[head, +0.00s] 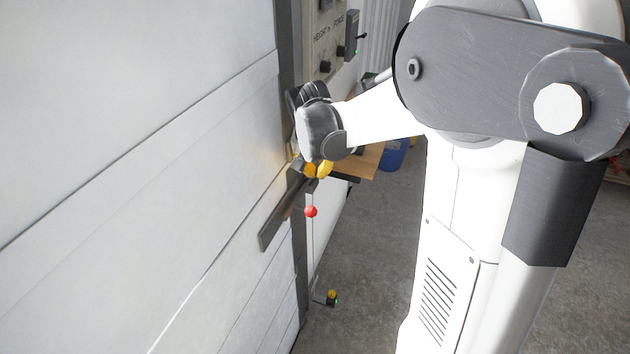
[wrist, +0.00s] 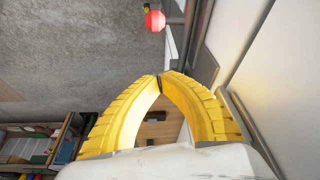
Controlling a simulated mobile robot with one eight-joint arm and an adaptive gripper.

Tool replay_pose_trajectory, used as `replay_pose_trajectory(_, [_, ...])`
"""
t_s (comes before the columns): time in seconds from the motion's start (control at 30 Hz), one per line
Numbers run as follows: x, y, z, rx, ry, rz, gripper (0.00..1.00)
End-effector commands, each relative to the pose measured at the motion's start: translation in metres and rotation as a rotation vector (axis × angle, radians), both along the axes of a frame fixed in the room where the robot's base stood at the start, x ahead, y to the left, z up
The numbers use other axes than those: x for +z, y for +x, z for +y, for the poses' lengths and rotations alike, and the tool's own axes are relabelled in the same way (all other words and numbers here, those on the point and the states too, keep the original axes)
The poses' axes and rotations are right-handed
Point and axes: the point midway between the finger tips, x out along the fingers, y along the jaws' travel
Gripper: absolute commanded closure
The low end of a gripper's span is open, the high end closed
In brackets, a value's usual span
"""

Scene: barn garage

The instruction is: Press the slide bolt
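A dark flat bar (head: 272,222) sits slanted on the white door beside its edge, and it looks like the slide bolt. My gripper (head: 316,171) has yellow fingers and is beside the upper end of this bar, at the door's edge. I cannot tell whether they touch. In the wrist view the fingertips (wrist: 160,78) meet and nothing shows held between them. A grey plate-like part (wrist: 203,66) lies just right of the fingertips. My wrist and fingers hide the bar's top end.
A red ball (head: 311,211) hangs on a thin rod or cord just below my gripper; it also shows in the wrist view (wrist: 155,21). A control panel (head: 326,38) is above. A wooden shelf (head: 366,162) and blue bin (head: 394,155) are behind.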

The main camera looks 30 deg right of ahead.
Motion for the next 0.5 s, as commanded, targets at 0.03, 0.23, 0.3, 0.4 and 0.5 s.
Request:
replay_pose_trajectory(0.03, [-0.012, 0.003, -0.002, -0.001, 0.0, 0.0, 1.0])
replay_pose_trajectory(0.23, [-0.053, 0.014, -0.012, -0.002, 0.001, 0.0, 1.0])
replay_pose_trajectory(0.3, [-0.067, 0.018, -0.016, -0.001, 0.0, -0.001, 1.0])
replay_pose_trajectory(0.4, [-0.085, 0.023, -0.02, 0.0, -0.001, -0.001, 1.0])
replay_pose_trajectory(0.5, [-0.085, 0.008, -0.007, 0.001, 0.0, 0.0, 1.0])
